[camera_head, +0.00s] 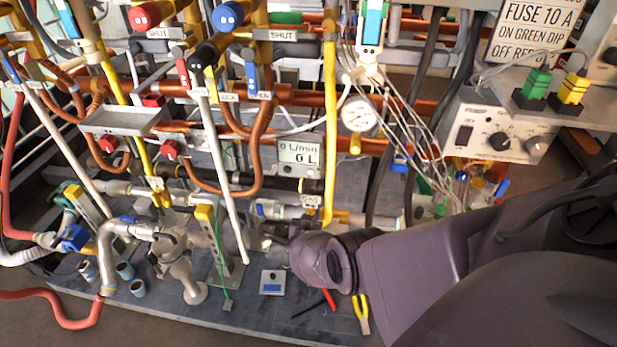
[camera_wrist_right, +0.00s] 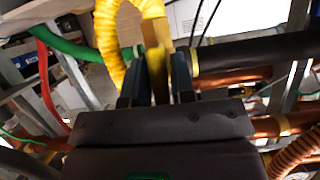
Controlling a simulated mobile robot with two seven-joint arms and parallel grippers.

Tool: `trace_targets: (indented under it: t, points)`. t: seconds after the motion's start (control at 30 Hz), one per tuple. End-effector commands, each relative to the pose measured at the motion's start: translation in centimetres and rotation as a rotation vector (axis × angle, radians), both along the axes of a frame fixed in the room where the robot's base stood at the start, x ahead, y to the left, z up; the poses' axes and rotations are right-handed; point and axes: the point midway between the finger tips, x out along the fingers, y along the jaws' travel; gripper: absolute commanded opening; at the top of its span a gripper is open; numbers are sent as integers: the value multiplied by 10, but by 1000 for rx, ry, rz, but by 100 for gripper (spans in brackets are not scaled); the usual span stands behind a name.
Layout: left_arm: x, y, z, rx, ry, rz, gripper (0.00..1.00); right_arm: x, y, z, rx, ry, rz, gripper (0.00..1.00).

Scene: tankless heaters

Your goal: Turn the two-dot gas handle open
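In the right wrist view, the two dark fingers of my right gripper (camera_wrist_right: 158,85) stand on either side of a narrow upright yellow piece (camera_wrist_right: 157,68). It may be the gas handle, but I see no dots on it. I cannot tell whether the fingers press on it or only stand around it. In the head view my purple right arm reaches in from the right and ends low at the pipework, hiding its gripper. A yellow gas pipe (camera_head: 330,120) runs down beside the wrist. My left gripper is not in view.
A yellow corrugated hose (camera_wrist_right: 108,40) and a dark pipe (camera_wrist_right: 250,53) lie close to the fingers. Copper pipes, a pressure gauge (camera_head: 358,115) and a flow display (camera_head: 299,153) crowd the rack.

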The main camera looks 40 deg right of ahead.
Motion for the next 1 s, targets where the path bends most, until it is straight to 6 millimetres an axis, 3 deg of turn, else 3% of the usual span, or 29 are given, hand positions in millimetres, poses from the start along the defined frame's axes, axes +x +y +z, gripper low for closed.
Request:
trace_targets:
  t: [0.03,0.1,0.47,0.73,1.0]
  points:
    - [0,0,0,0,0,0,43,1,0,1,-1,-2,0,32]
    - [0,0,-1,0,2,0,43,1,0,1,0,-1,0,42]
    - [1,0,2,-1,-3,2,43,-2,3,4,1,-3,0,42]
    - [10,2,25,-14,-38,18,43,-21,29,28,2,-14,0,42]
    - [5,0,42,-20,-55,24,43,-49,60,43,2,-11,0,42]
